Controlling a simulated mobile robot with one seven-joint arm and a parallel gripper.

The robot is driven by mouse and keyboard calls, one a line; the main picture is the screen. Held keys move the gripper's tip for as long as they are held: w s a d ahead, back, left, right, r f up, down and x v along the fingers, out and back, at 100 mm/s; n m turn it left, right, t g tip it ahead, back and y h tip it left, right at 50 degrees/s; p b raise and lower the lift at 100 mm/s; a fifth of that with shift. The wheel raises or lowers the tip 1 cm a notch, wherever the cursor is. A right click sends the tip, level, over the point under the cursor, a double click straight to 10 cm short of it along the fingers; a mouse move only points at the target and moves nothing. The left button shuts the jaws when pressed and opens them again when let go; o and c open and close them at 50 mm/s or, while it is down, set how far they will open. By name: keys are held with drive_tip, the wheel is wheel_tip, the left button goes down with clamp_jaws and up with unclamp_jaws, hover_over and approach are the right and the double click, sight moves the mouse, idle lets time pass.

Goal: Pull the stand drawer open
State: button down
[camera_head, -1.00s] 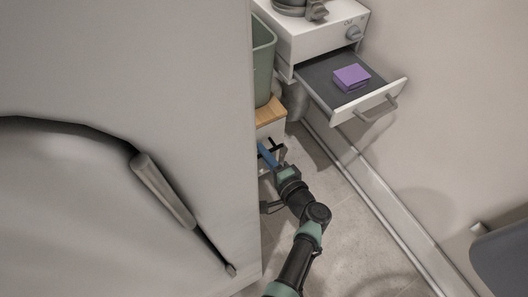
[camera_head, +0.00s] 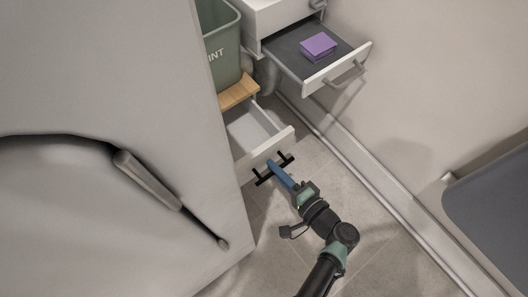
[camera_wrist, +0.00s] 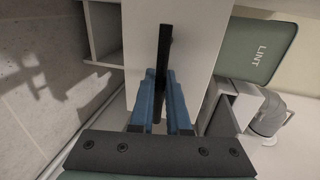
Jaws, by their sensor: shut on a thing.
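The stand drawer (camera_head: 254,160) is white and stands partly open below the wooden stand top (camera_head: 239,92). Its pale inside shows and looks empty in the part I see. My gripper (camera_head: 272,166) has its blue fingers shut on the black drawer handle (camera_head: 287,158) at the drawer front. In the wrist view, the blue fingers (camera_wrist: 160,88) close around the dark handle (camera_wrist: 165,42), against the white drawer front (camera_wrist: 205,30). The stand's left side is hidden behind the large grey panel in the head view.
A green bin (camera_head: 221,62) marked LINT stands on the stand. Above right, another drawer (camera_head: 350,76) is open with a purple box (camera_head: 318,46) in it. A large grey panel (camera_head: 110,80) fills the left. Floor (camera_head: 300,235) in front is clear.

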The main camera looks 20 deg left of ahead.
drive_tip(key=shift+s+d, duration=0.3)
drive_tip(key=shift+d, duration=0.15)
drive_tip(key=c, duration=0.9)
unclamp_jaws()
drive_tip(key=p+v, duration=0.3)
drive_tip(key=v, duration=1)
drive_tip(key=shift+p, duration=0.3)
